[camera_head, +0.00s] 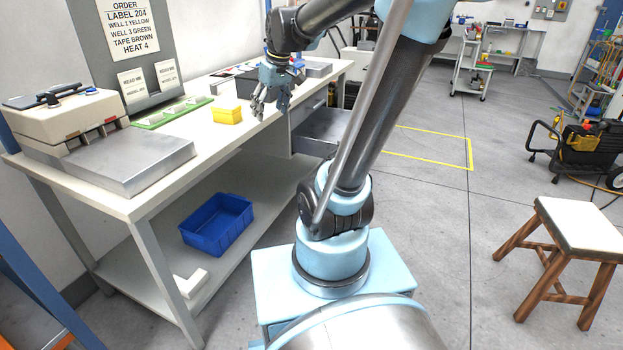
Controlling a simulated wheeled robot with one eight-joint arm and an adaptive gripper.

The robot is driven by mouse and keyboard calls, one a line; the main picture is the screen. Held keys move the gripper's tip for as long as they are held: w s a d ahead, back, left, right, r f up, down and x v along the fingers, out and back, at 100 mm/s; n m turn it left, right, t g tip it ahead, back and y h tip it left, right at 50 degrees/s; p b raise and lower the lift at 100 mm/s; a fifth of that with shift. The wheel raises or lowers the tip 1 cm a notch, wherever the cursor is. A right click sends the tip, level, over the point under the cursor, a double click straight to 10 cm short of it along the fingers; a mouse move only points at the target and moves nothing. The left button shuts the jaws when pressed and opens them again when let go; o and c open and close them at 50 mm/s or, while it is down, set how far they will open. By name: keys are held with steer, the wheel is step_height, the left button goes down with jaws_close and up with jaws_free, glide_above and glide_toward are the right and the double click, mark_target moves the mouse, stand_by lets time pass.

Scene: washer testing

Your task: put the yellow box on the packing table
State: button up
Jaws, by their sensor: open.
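The yellow box (227,115) sits on the white top of the workbench (213,138), near its middle. My gripper (270,112) is above the bench's front edge, just right of the yellow box and apart from it. Its fingers point down and are spread, with nothing between them. I cannot tell for sure which table is the packing table; no table label by that name is readable.
A sealer-like machine (70,115) and metal plate (135,160) fill the bench's left end. A green strip (172,112) lies behind. A drawer (325,130) stands open. A blue bin (217,224) is on the lower shelf. A stool (575,228) stands right; the middle floor is clear.

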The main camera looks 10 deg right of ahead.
steer(key=s+d+f+m+h, duration=0.1)
steer(key=s+d+f+m, duration=0.2)
steer(key=s+f, duration=0.4)
steer(key=s+d+f+m, duration=0.2)
steer(key=s+d+f, duration=0.3)
steer(key=s, duration=0.8)
step_height(320, 180, down, 3)
steer(key=shift+d+r+m+h, duration=0.1)
steer(key=shift+d+m+h, duration=0.15)
steer(key=shift+m+h, duration=0.15)
steer(key=shift+w, duration=0.1)
